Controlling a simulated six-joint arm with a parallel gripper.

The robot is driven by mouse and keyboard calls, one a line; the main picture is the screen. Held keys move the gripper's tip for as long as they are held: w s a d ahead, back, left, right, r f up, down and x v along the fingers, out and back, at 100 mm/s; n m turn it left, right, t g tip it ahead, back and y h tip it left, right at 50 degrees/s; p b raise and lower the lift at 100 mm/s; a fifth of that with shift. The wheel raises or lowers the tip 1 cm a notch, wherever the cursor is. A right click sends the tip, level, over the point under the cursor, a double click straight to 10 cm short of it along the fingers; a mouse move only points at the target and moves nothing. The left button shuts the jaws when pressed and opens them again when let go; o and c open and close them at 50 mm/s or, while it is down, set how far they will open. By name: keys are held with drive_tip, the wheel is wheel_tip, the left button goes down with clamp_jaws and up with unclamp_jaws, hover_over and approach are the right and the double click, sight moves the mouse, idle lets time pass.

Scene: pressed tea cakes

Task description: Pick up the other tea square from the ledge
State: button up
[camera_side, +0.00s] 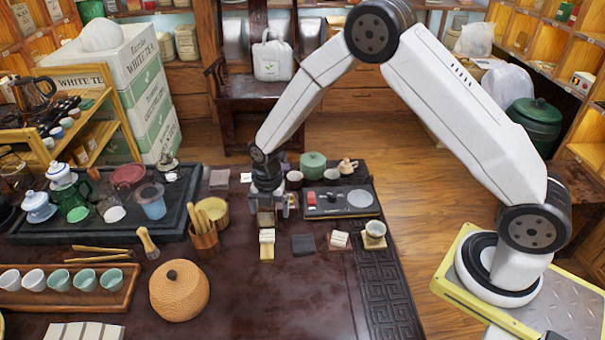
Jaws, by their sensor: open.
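My gripper (268,209) points down over the dark table, open. A small brown piece shows between or just behind its fingers; I cannot tell whether they touch it. In front of the gripper stands a small cream block (267,237) with a tan lower part. To its right lies a dark flat square (303,244), then a small pale-topped block (339,239) with reddish-brown sides. Which of these is the tea square, and which surface is the ledge, I cannot tell for sure at this size.
A cup of wooden tools (203,235) and a woven round jar (179,290) stand left. The table's front middle is clear.

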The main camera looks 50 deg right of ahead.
sight(267, 237)
drive_tip(key=shift+w+a+f+n, duration=0.2)
drive_tip(key=shift+w+f+n, duration=0.05)
drive_tip(key=shift+f+n, duration=0.4)
drive_tip(key=shift+w+a+f+n, duration=0.25)
drive_tip(key=shift+f+n, duration=0.25)
drive_tip(key=shift+n, duration=0.15)
drive_tip(key=shift+d+f, duration=0.1)
drive_tip(key=shift+f, duration=1.2)
drive_tip(key=shift+w+f, duration=0.15)
drive_tip(key=shift+f, duration=2.4)
drive_tip(key=c, duration=1.3)
drive_tip(key=shift+r, duration=0.2)
